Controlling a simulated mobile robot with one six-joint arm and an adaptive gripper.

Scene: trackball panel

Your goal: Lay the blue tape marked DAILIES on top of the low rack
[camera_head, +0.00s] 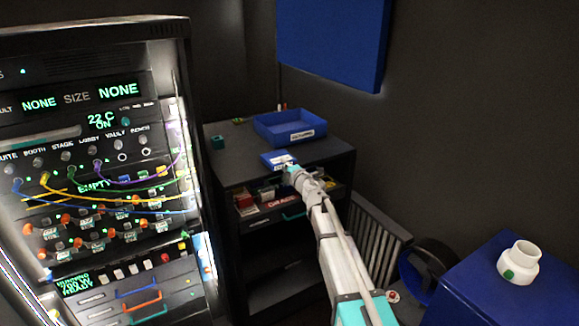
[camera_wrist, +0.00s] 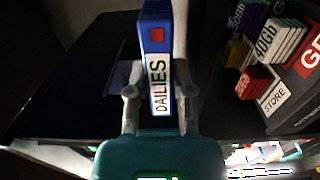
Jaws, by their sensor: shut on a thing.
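In the head view the blue tape (camera_head: 275,159) shows over the front part of the low rack's black top (camera_head: 238,148). My gripper (camera_head: 290,170) is shut on it at the rack's front edge, its arm reaching in from the lower right. I cannot tell whether the tape touches the top.
A labelled blue tray (camera_head: 290,128) stands at the back of the rack top, and a small teal block (camera_head: 217,142) at its left. A tall patch panel (camera_head: 100,160) with cables stands at left.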

